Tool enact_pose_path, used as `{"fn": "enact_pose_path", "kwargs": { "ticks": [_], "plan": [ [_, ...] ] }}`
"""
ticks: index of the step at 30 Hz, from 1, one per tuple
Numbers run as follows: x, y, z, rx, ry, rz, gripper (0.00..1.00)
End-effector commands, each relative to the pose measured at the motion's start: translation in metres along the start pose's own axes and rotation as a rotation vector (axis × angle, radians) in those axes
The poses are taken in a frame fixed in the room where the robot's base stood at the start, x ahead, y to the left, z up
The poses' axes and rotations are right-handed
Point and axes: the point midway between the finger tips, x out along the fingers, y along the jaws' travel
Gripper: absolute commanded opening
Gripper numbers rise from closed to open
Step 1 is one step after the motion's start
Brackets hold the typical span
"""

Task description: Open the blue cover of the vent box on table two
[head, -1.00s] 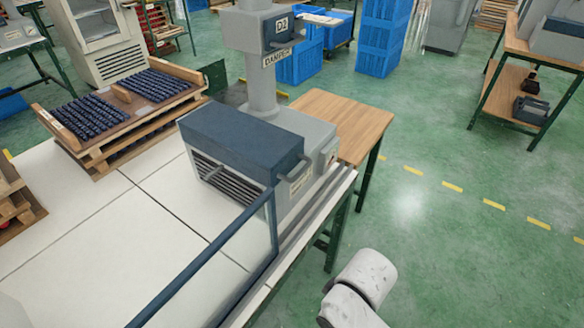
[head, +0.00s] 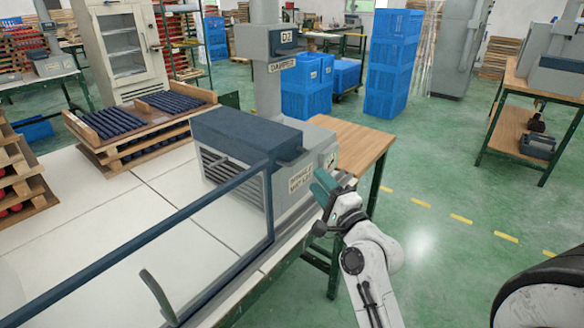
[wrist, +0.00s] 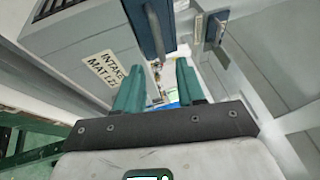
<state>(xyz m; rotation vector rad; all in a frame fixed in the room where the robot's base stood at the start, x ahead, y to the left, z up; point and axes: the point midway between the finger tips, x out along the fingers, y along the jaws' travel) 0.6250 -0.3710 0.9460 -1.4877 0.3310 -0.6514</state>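The vent box (head: 289,196) is a grey box with a slatted grille, standing at the right end of the white-topped table. Its dark blue cover (head: 240,132) lies flat on top, closed. A blue handle bar sticks out at the cover's right front, above a printed label; the wrist view shows a blue bar (wrist: 146,25) and the label (wrist: 104,67). My gripper (head: 324,187) is just right of the box's front. In the wrist view its teal fingers (wrist: 158,75) are apart with nothing held between them. The blue bar appears beyond the fingertips; the exact gap is unclear.
A blue frame (head: 150,238) rises along the table's near side. A grey damper post (head: 267,85) stands behind the box. A wooden rack of dark rods (head: 137,150) is at the left. A wooden side table (head: 352,142) is behind right; green floor is open further right.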

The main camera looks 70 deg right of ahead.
Motion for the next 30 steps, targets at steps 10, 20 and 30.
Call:
{"fn": "enact_pose_path", "kwargs": {
  "ticks": [10,20,30],
  "plan": [
    [0.059,-0.002,0.001,-0.004,-0.002,0.001,0.39],
    [0.098,0.0,0.002,-0.006,-0.003,0.003,0.39],
    [0.102,0.001,0.002,-0.006,-0.003,0.004,0.39]
  ]
}}
